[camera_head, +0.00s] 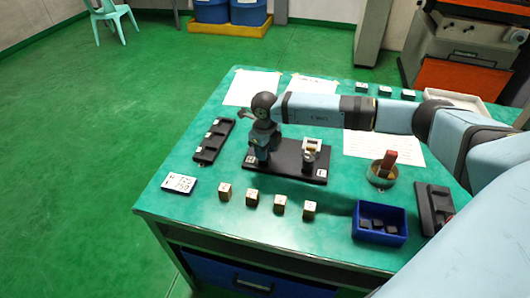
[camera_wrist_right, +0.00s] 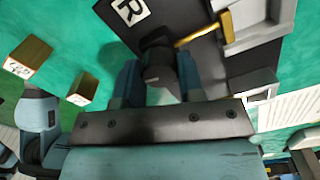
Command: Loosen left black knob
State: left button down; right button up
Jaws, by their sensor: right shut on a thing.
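The black base plate (camera_head: 290,174) lies on the green table. My right gripper (camera_head: 262,153) points down over the plate's left part in the head view. In the right wrist view its two blue fingers (camera_wrist_right: 158,82) are shut on a black knob (camera_wrist_right: 157,58), one on each side. A white label with an R (camera_wrist_right: 131,11) is on the plate near this knob. A grey-white fixture (camera_head: 311,150) stands on the plate's right part, and a brass-coloured rod (camera_wrist_right: 205,29) shows beside the knob. The gripper hides the knob in the head view. My left gripper is not in view.
Several wooden cubes (camera_head: 252,199) stand in front of the plate. A black tray (camera_head: 211,143) and a white card (camera_head: 179,183) are at left. A blue bin (camera_head: 366,237) and a bowl (camera_head: 379,180) are at right. Papers (camera_head: 252,86) lie behind.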

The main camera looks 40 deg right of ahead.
jog(key=shift+n+b, duration=0.35)
jog(key=shift+n, duration=0.75)
jog(key=o, duration=0.9)
jog(key=shift+r, duration=0.2)
notch_tip(320, 180, up, 14)
jog(key=shift+f, duration=0.2)
